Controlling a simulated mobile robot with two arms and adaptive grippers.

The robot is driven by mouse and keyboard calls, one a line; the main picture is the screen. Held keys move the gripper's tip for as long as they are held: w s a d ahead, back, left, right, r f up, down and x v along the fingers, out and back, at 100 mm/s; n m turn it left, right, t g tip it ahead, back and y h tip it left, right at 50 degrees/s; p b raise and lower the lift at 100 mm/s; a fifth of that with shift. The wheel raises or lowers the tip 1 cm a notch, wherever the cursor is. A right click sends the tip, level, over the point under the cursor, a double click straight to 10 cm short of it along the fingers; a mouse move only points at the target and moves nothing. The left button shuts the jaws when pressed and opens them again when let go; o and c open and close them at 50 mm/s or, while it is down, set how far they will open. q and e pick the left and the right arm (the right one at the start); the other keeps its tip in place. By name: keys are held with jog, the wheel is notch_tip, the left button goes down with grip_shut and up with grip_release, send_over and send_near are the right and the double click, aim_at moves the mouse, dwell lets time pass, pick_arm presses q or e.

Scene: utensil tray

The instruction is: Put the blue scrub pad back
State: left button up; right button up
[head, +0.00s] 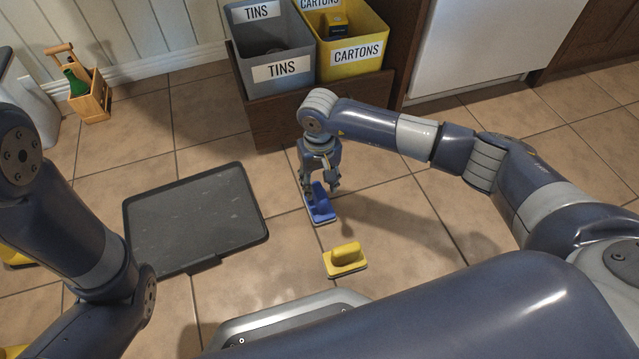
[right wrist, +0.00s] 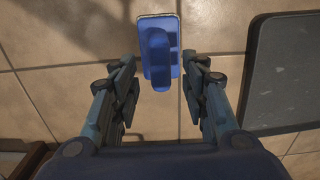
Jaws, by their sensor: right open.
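The blue scrub pad (head: 320,208) lies on the tiled floor, right of the dark tray, with its raised handle up. My right gripper (head: 321,188) is over its far end in the head view, pointing down. In the right wrist view the pad (right wrist: 172,28) shows at the top centre. Its handle reaches down between the two spread fingers of my right gripper (right wrist: 161,72), with a gap on each side. The right gripper is open and holds nothing. My left arm shows at the left of the head view, but its gripper is out of view.
A flat dark tray (head: 195,215) lies on the floor. A yellow scrub pad (head: 345,261) sits nearer me. Behind stand a grey TINS bin (head: 283,69) and a yellow CARTONS bin (head: 357,50). A wooden caddy (head: 95,101) with a green bottle is far left.

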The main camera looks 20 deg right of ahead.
notch_tip(320, 180, up, 7)
jog(key=p, duration=0.4)
jog(key=shift+r, duration=0.15)
